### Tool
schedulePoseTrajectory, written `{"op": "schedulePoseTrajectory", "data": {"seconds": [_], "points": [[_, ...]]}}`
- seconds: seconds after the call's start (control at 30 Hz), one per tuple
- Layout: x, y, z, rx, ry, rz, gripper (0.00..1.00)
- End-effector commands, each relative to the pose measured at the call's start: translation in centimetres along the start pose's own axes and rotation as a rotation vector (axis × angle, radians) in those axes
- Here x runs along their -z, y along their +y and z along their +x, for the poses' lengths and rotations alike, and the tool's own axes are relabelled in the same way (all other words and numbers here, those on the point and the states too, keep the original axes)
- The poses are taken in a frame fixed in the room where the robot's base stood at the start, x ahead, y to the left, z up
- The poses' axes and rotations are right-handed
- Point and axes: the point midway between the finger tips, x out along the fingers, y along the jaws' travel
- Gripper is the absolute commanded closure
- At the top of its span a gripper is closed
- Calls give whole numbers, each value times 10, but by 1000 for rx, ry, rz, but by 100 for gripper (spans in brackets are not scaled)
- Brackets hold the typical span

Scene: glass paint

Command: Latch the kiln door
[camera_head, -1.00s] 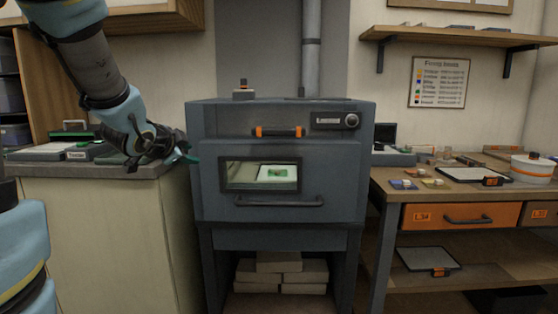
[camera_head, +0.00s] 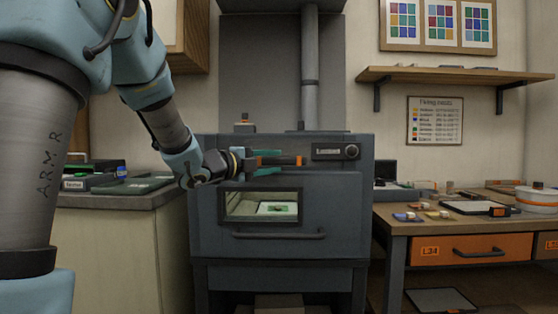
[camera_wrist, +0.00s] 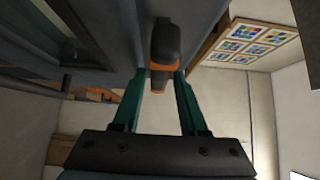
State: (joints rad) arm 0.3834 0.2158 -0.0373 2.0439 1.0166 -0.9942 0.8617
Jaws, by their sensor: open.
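The kiln (camera_head: 345,215) is a blue-grey box on legs. Its front door looks closed, with a window (camera_head: 235,204) showing a white and green piece inside and a dark bar handle (camera_head: 278,235) below. A black latch lever with orange ends (camera_head: 299,161) lies level above the window. My gripper (camera_head: 268,162) reaches it from the left with green fingers open, one above and one below the lever. In the wrist view, the lever (camera_wrist: 165,45) sits between the tips of my open gripper (camera_wrist: 158,80); I cannot tell whether they touch.
A workbench (camera_head: 405,228) with an orange drawer, small tiles and a white pot (camera_head: 537,197) stands right of the kiln. A counter (camera_head: 125,200) with trays is on the left. A flue pipe (camera_head: 310,70) rises behind the kiln.

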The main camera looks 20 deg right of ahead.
Motion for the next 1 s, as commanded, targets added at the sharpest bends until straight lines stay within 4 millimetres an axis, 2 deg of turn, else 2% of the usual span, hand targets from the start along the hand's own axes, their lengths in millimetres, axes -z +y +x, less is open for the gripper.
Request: {"op": "schedulePoseTrajectory", "data": {"seconds": [0.1, 0.2, 0.57, 0.9, 0.93, 1.0], "points": [[0, -1, 16, 1, 1, -1, 57], [0, 0, 23, -1, 0, -1, 57], [0, 0, 27, 0, -1, -1, 59], [0, 0, 26, 0, -1, -1, 97], [0, 0, 26, 0, -1, -1, 100], [0, 0, 26, 0, -1, -2, 100]]}}
